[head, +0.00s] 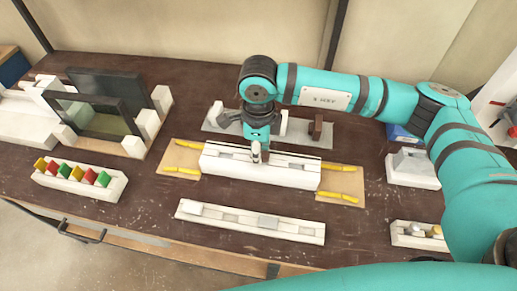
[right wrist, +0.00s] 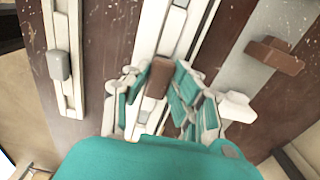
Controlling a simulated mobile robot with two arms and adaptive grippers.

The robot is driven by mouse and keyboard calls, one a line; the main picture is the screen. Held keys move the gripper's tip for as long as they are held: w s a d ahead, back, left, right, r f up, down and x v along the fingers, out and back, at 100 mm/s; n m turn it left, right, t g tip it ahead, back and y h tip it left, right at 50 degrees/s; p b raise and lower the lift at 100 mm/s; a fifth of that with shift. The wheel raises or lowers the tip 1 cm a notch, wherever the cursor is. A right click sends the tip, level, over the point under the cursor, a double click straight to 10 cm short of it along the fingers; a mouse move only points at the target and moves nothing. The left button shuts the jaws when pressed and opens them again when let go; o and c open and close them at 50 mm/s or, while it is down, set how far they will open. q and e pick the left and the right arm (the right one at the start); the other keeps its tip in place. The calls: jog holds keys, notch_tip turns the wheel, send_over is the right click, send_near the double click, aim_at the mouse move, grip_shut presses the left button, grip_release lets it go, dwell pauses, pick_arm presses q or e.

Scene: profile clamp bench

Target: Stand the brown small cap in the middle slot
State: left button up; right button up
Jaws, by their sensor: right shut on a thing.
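The brown small cap (right wrist: 160,77) sits between the fingers of my right gripper (right wrist: 160,92) in the right wrist view. The gripper is shut on it. In the head view this gripper (head: 258,150) points down over the middle of the long white slotted profile (head: 220,165), and its fingers hide most of the cap and the middle slot. The profile also shows in the right wrist view (right wrist: 147,28). I cannot tell whether the cap is touching the slot or just above it. My left gripper is not in view.
A larger brown block (head: 316,130) stands on a grey plate (head: 222,127) behind the profile. Yellow clips (head: 338,197) flank the profile. A second slotted rail (head: 300,232) lies in front. Colored tabs (head: 75,172) stand in a holder at left. Dark table is bare between them.

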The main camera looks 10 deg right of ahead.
jog(key=shift+f, duration=0.3)
jog(key=o, duration=0.8)
jog(key=shift+r, duration=0.1)
jog(key=shift+r+p, duration=1.45)
jog(key=shift+r, duration=2.5)
